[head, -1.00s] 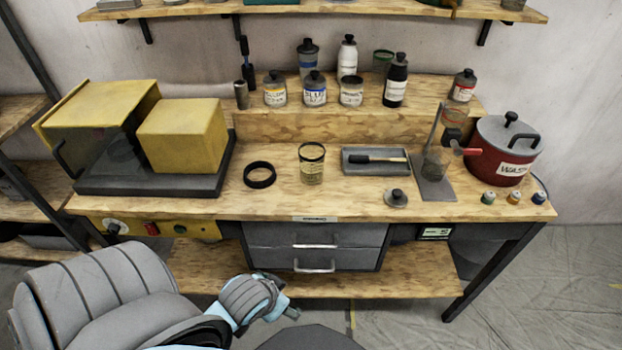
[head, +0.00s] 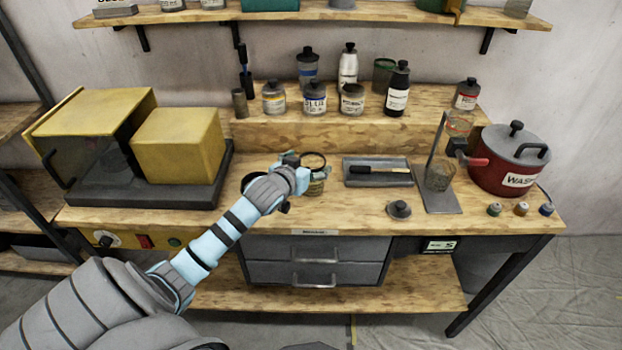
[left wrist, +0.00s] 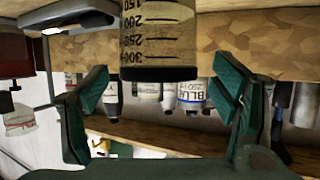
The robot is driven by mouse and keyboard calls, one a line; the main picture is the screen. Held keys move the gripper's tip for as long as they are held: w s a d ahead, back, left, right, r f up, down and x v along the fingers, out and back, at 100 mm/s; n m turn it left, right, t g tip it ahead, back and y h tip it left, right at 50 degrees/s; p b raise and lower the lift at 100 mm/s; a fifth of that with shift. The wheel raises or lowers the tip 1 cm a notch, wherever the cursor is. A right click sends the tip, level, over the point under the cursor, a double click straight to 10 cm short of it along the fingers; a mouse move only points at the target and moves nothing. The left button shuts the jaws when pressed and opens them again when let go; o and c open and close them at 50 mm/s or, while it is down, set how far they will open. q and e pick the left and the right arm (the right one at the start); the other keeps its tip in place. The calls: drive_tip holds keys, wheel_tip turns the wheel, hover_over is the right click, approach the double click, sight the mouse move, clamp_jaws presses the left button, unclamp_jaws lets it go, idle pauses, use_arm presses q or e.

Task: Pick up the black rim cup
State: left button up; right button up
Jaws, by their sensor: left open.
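The black rim cup (head: 315,163) is a clear beaker with a dark rim. It stands on the bench, left of the grey tray, partly hidden by my left gripper. In the left wrist view the cup (left wrist: 160,40) appears upside down at the top centre, with volume marks on its side and the black rim lowest. My left gripper (head: 292,182) is open at the cup's near left side. In the left wrist view its green fingers (left wrist: 162,88) show on either side of the cup, with gaps. I cannot tell how deep the cup sits between them.
A black ring (head: 249,182) lies left, partly behind my arm. The grey tray (head: 350,181) with a brush is right, with a small lid (head: 399,209) in front. Jars and bottles stand on the raised shelf (head: 290,130) behind. A red pot (head: 508,172) is far right.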

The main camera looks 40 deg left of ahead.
use_arm(q)
drive_tip(key=shift+x, duration=1.35)
drive_tip(key=shift+d, duration=0.1)
drive_tip(key=c, duration=1.9)
drive_tip(key=shift+r, duration=0.1)
